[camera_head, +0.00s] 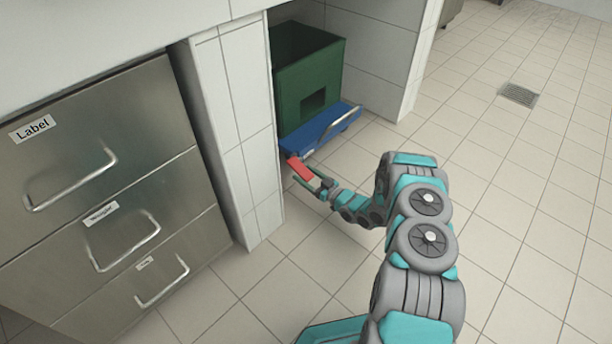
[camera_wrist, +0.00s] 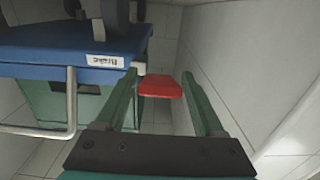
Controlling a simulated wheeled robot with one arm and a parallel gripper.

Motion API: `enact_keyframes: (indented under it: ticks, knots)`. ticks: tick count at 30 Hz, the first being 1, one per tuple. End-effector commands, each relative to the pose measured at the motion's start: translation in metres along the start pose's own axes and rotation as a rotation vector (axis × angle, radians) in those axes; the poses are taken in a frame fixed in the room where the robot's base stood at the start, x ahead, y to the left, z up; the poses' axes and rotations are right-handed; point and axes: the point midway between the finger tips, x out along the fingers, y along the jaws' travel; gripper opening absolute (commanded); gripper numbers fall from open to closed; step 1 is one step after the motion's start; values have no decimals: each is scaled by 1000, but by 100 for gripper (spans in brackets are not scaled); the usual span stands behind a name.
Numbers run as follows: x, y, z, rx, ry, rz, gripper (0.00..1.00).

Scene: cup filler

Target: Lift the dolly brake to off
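The blue dolly (camera_head: 318,128) stands in the tiled bay, and its deck (camera_wrist: 60,52) shows upside down in the wrist view. A red brake pedal (camera_head: 300,168) sticks out from its near end. In the wrist view, the pedal (camera_wrist: 160,86) sits between the fingertips of my gripper (camera_wrist: 161,78), beside an upside-down label (camera_wrist: 105,61). In the head view, my gripper (camera_head: 310,177) is at the pedal. The fingers are spread apart, one on each side of it. I cannot tell whether either finger touches it.
A green crate (camera_head: 308,85) stands on the dolly. A tiled pillar (camera_head: 240,130) and steel drawers (camera_head: 90,160) are on the left. The tiled floor on the right is open, with a drain (camera_head: 519,95).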

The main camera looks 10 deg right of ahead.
Motion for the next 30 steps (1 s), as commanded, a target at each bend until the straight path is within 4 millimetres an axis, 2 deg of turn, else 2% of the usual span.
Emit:
enact_keyframes:
  ticks: [2, 18, 30]
  knots:
    - [0, 0, 0, 0, 0, 0, 60]
    - [0, 0, 0, 0, 0, 0, 0]
    - [0, 0, 0, 0, 0, 0, 0]
